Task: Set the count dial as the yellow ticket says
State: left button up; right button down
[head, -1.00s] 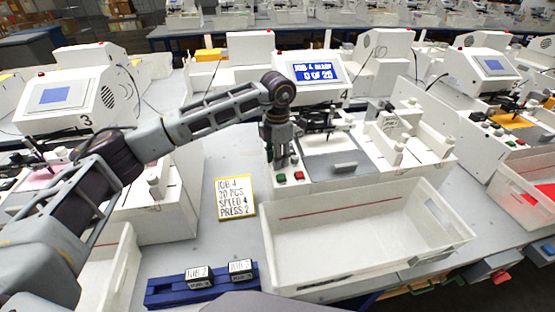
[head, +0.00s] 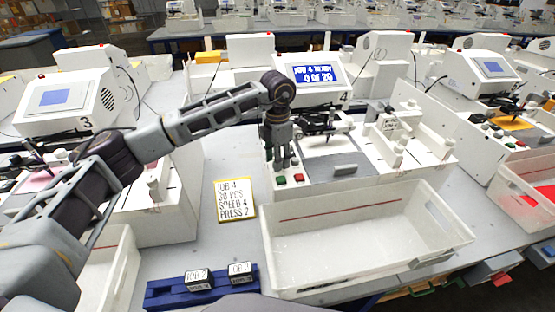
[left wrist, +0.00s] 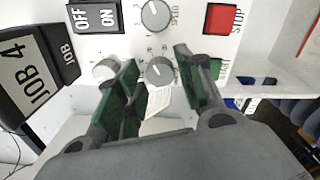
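The yellow-edged ticket (head: 235,199) lies on the table and appears to read JOB 4, 20 PCS, SPEED 4, PRESS 2. The screen (head: 317,73) of machine 4 shows 0 OF 20. My left gripper (head: 281,163) points down over the machine's front-left control panel. In the left wrist view its open fingers (left wrist: 159,75) stand either side of a grey dial (left wrist: 160,70), with gaps visible. That dial's label is not readable. A second dial (left wrist: 105,69) sits beside the left finger, and the speed dial (left wrist: 155,15) is above. My right gripper is not in view.
A red stop button (left wrist: 221,18) and a partly hidden green button (left wrist: 217,68) are close to the right finger. An OFF/ON switch (left wrist: 95,16) and a JOB 4 block (left wrist: 35,85) are on the left. A white bin (head: 365,235) stands before the machine.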

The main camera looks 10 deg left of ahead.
pick_arm(q)
notch_tip(320, 180, up, 11)
jog(key=shift+r, duration=0.2)
dwell(0.4)
